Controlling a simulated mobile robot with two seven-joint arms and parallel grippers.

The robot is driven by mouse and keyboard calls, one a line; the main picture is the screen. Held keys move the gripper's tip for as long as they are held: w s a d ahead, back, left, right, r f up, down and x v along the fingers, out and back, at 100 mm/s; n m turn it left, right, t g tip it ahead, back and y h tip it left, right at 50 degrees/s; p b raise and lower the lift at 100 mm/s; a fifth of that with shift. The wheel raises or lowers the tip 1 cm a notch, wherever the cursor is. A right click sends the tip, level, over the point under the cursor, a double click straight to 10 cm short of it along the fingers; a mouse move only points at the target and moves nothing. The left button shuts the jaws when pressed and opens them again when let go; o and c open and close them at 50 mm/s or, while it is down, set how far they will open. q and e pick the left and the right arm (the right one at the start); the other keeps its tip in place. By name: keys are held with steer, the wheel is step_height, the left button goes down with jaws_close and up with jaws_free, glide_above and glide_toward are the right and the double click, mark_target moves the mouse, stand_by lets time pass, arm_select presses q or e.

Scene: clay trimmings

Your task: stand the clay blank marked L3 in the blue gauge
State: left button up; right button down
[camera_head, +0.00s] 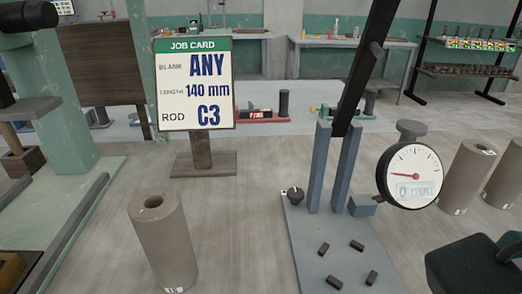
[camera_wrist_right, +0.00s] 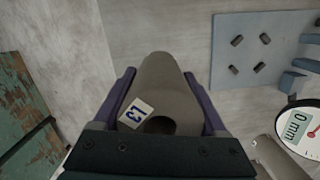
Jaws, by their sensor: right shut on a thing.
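The clay blank marked L3 (camera_wrist_right: 165,85) is a grey-brown cylinder with a hole in its end, and its white label shows in the right wrist view. My right gripper (camera_wrist_right: 158,78) is shut on it, one purple finger on each side. I cannot tell whether the blank touches the table. The blue gauge (camera_head: 300,240) has a flat base with several dark pegs, two uprights, a long black lever and a round dial (camera_head: 414,175) reading 0 mm. Its base (camera_wrist_right: 230,40) lies up and right of the held blank in the wrist view. The left gripper is out of view.
A job card (camera_head: 194,85) reads ANY, 140 mm, C3. One clay blank (camera_head: 158,240) stands left of the gauge; two more (camera_head: 468,175) (camera_head: 503,180) stand to its right. A green machine frame (camera_head: 65,90) is at far left. Table between left blank and gauge is clear.

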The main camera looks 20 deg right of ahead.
arm_select(q)
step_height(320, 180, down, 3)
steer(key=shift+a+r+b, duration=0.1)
steer(key=shift+b, duration=0.85)
arm_select(e)
steer(key=shift+w+d+f, duration=0.15)
steer(key=shift+w+f, duration=0.4)
steer(key=shift+w, duration=0.35)
arm_select(q)
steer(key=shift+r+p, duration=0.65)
steer(key=shift+p, duration=0.05)
arm_select(e)
steer(key=w+d, duration=0.1)
steer(key=w, duration=0.4)
steer(key=w+d+f, duration=0.1)
steer(key=w, duration=0.4)
steer(key=w+d+f, duration=0.1)
steer(key=w, duration=0.4)
steer(key=shift+d+f, duration=0.25)
steer(key=shift+d, duration=0.05)
steer(key=shift+w, duration=0.1)
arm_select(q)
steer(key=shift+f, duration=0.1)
arm_select(e)
jaws_free()
steer(key=shift+f, duration=0.1)
